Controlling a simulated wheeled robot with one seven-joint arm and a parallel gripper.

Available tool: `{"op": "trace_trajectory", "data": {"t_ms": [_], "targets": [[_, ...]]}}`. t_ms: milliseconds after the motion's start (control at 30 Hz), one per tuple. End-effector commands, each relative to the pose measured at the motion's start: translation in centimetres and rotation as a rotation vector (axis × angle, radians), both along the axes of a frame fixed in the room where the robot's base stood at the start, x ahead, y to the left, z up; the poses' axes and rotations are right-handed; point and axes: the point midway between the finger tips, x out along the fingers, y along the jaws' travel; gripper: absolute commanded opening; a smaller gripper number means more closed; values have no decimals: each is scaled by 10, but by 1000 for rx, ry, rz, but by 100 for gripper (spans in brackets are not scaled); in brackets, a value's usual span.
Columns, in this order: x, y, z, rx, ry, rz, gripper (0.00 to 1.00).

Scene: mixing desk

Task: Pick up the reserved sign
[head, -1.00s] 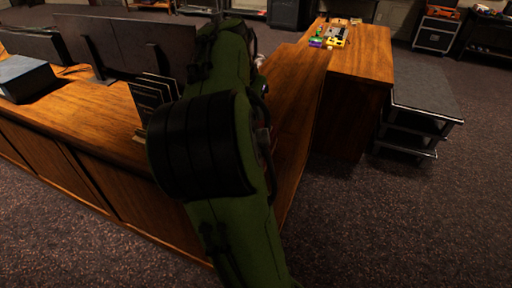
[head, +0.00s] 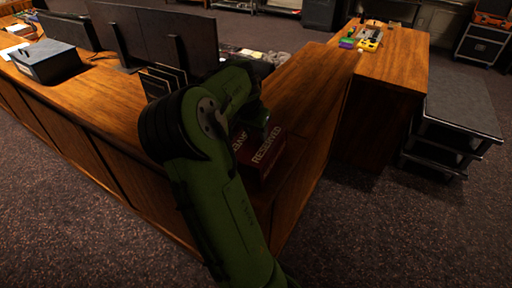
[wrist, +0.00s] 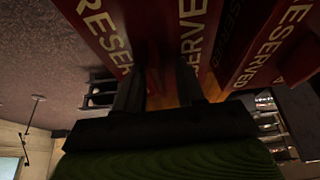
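Red reserved signs with pale lettering stand on the wooden desk. In the head view one reserved sign (head: 267,152) shows just right of my arm, with part of another beside it, mostly hidden by the arm. In the wrist view, red lettered faces fill the top: one at left (wrist: 105,32), one in the middle (wrist: 193,35) and one at right (wrist: 275,42). My gripper (wrist: 160,78) has its two dark fingers apart, close to the left and middle faces, with some dark red surface between them. I cannot tell whether they touch it. The fingers are hidden in the head view.
Dark monitors (head: 150,35) and small black upright panels (head: 162,80) stand on the desk (head: 300,120) to the left of the signs. Small coloured items (head: 368,40) lie on the far right part. Dark steps (head: 455,110) stand at right. Carpet lies open in front.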

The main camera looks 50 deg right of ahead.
Motion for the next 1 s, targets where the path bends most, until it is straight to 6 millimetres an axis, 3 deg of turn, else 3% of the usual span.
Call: {"op": "trace_trajectory", "data": {"t_ms": [67, 333, 800, 867, 1000], "targets": [[0, 0, 1, 0, 0, 0, 38], [0, 0, 1, 0, 0, 0, 0], [0, 0, 4, -2, -2, -1, 0], [0, 0, 10, -3, -3, 0, 0], [1, -1, 45, -4, -6, 1, 0]]}}
